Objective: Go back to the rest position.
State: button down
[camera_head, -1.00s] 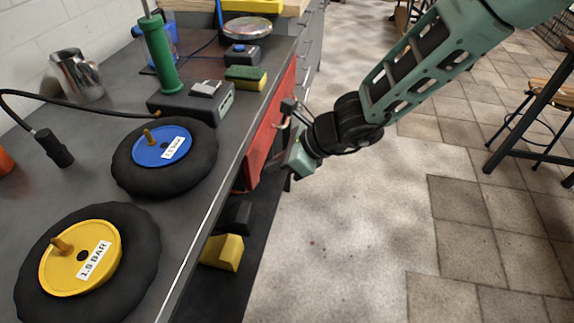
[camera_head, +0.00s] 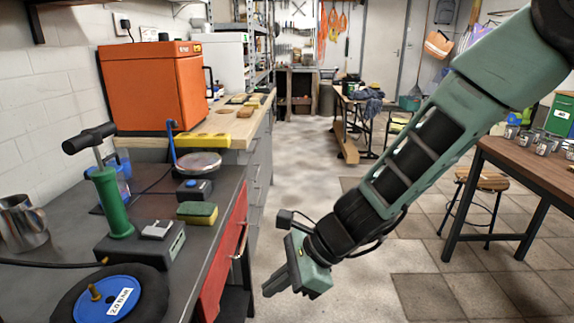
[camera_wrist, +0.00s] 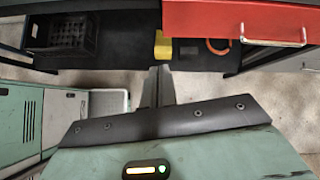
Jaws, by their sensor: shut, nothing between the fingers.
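My gripper (camera_head: 284,284) hangs at the end of my green arm in the head view, over the open floor to the right of the grey workbench (camera_head: 205,258). Its fingers are together and point down and to the left, with nothing between them. In the wrist view the closed fingers (camera_wrist: 158,86) point towards the underside of the bench. It touches nothing that I can see.
A red drawer (camera_head: 223,262) with a metal handle is in the bench front, left of my gripper; the drawer also shows in the wrist view (camera_wrist: 215,18). A wheel with a blue hub (camera_head: 108,300), a green hand pump (camera_head: 110,200) and a sponge (camera_head: 197,213) are on the bench. A wooden table (camera_head: 530,160) stands right.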

jog(key=s+d+r+n+h, duration=0.4)
jog(key=s+d+n, duration=0.45)
jog(key=n, duration=0.25)
jog(key=s+d+r+n+h, duration=0.3)
jog(key=s+d+n, duration=0.4)
jog(key=s+n, duration=0.3)
notch_tip(320, 180, up, 14)
jog(key=w+d+n+h+p, duration=0.1)
jog(key=n+p, duration=0.1)
jog(key=p, duration=1.1)
jog(key=shift+d+p, duration=0.3)
jog(key=shift+p, duration=0.05)
jog(key=shift+w, duration=0.15)
